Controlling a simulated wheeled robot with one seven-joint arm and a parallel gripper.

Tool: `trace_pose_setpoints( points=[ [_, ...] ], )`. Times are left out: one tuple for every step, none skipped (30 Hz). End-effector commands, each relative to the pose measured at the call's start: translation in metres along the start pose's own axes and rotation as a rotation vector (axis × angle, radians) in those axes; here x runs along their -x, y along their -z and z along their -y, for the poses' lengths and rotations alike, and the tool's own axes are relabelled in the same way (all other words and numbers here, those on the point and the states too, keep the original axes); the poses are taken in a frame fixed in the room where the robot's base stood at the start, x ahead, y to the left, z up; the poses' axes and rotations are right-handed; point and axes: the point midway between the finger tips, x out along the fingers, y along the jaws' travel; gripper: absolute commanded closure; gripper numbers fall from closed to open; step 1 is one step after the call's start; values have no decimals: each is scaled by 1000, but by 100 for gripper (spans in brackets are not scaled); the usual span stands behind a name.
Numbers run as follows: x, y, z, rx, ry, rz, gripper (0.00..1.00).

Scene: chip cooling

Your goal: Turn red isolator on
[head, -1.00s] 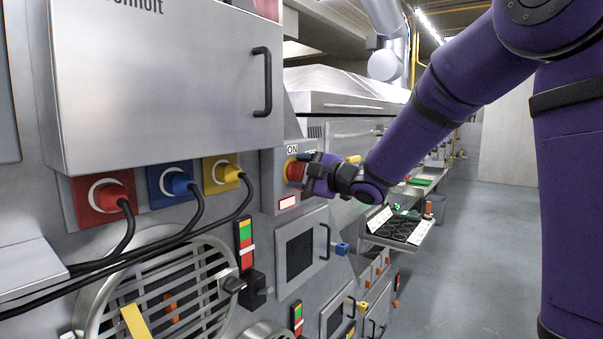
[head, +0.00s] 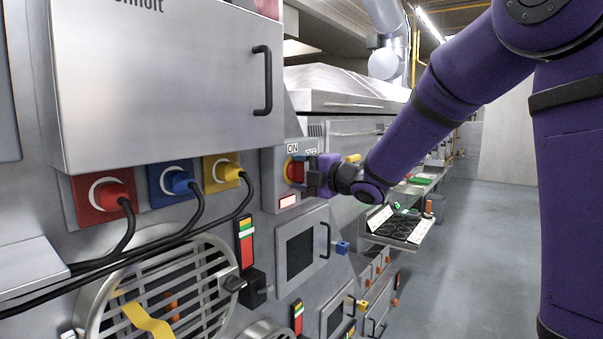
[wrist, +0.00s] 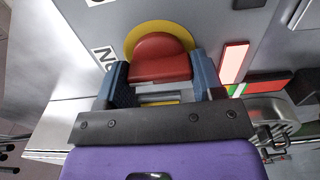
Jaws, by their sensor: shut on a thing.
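The red isolator knob (head: 292,172) sits on a yellow disc on a grey panel box, with an ON label above it and an OFF label to its upper right. My gripper (head: 305,171) reaches it from the right and is shut on the knob. In the wrist view the red knob (wrist: 160,58) lies between the two blue-grey fingers of my gripper (wrist: 163,75), in front of the yellow disc. The ON label shows at upper left there, turned. Part of the knob's lower side is hidden by my gripper.
A lit pale indicator (head: 288,201) sits below the knob. Red (head: 104,195), blue (head: 174,181) and yellow (head: 222,173) plugs with black cables are at left. A round fan grille (head: 165,285) with a yellow ribbon (head: 147,320) is below. The floor at right is clear.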

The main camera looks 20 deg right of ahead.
Motion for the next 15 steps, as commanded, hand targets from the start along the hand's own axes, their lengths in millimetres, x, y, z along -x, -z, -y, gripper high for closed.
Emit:
trace_pose_setpoints(
  points=[
    [0,0,1,2,3,0,62],
    [0,0,1,2,3,0,62],
    [0,0,2,2,3,0,62],
    [0,0,2,2,3,0,62],
    [0,0,2,2,3,0,62],
    [0,0,2,2,3,0,62],
    [0,0,2,2,4,-1,62],
    [0,0,2,2,4,-1,62],
    [0,0,2,2,4,-1,62],
    [0,0,2,2,4,-1,31],
    [0,0,2,2,4,-1,24],
    [0,0,1,2,3,-1,15],
    [0,0,1,1,3,-1,13],
    [0,0,1,1,3,-1,13],
    [0,0,1,1,3,-1,13]
  ],
)
